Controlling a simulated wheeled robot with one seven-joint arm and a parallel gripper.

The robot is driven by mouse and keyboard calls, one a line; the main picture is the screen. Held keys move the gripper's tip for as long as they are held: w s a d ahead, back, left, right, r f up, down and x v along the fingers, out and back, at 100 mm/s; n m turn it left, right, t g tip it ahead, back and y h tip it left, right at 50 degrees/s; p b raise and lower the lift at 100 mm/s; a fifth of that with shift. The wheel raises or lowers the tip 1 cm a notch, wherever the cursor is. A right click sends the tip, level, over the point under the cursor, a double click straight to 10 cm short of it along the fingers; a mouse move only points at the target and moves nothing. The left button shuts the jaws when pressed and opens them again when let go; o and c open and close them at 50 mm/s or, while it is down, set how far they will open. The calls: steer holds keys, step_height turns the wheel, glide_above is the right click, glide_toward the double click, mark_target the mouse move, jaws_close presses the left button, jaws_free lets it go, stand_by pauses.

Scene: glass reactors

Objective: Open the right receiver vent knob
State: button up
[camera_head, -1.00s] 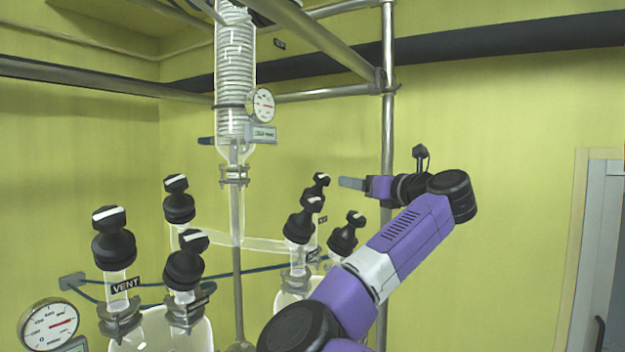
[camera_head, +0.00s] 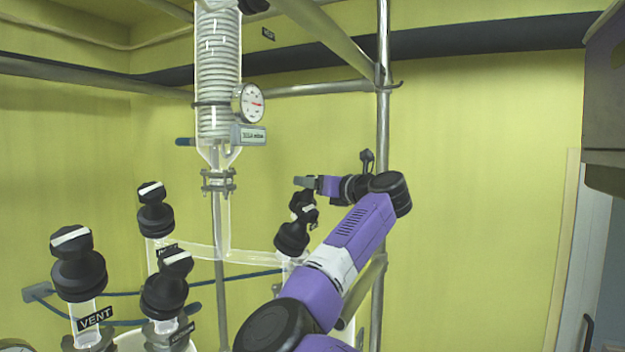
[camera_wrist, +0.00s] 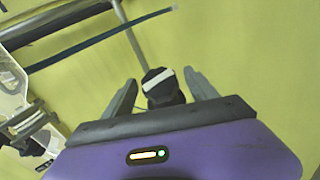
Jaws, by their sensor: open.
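In the wrist view a black knob (camera_wrist: 160,88) with a white bar on top stands between the two grey fingers of my gripper (camera_wrist: 160,77). The fingers are open, with a visible gap on each side of the knob. In the head view my gripper (camera_head: 304,183) is at the right-hand cluster, just above the black knobs there. One of these, a black knob (camera_head: 292,237), shows in front of it; others are partly hidden by my arm. No label is readable on the knob between the fingers, so I cannot tell from lettering whether it is the vent.
A left group of black knobs includes one labelled VENT (camera_head: 78,265). A glass coil column (camera_head: 218,80) with a round gauge (camera_head: 248,103) stands in the middle. A steel upright (camera_head: 383,130) is behind my arm. A grey box (camera_head: 605,110) hangs at upper right.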

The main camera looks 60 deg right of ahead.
steer(key=shift+w+d, duration=0.2)
steer(key=shift+w, duration=0.15)
steer(key=c, duration=1.4)
steer(key=shift+n+y, duration=0.3)
steer(key=n+y, duration=0.2)
steer(key=n+t+y+p, duration=0.1)
steer(key=n+y, duration=0.1)
steer(key=shift+t, duration=0.3)
steer(key=n+y+p, duration=0.2)
steer(key=n+y, duration=0.2)
steer(key=y, duration=0.1)
steer(key=shift+r+n, duration=0.1)
steer(key=shift+n, duration=0.3)
steer(key=shift+n+g+y+p, duration=0.3)
steer(key=shift+n+g+p, duration=0.1)
steer(key=shift+n, duration=0.1)
steer(key=shift+y, duration=0.3)
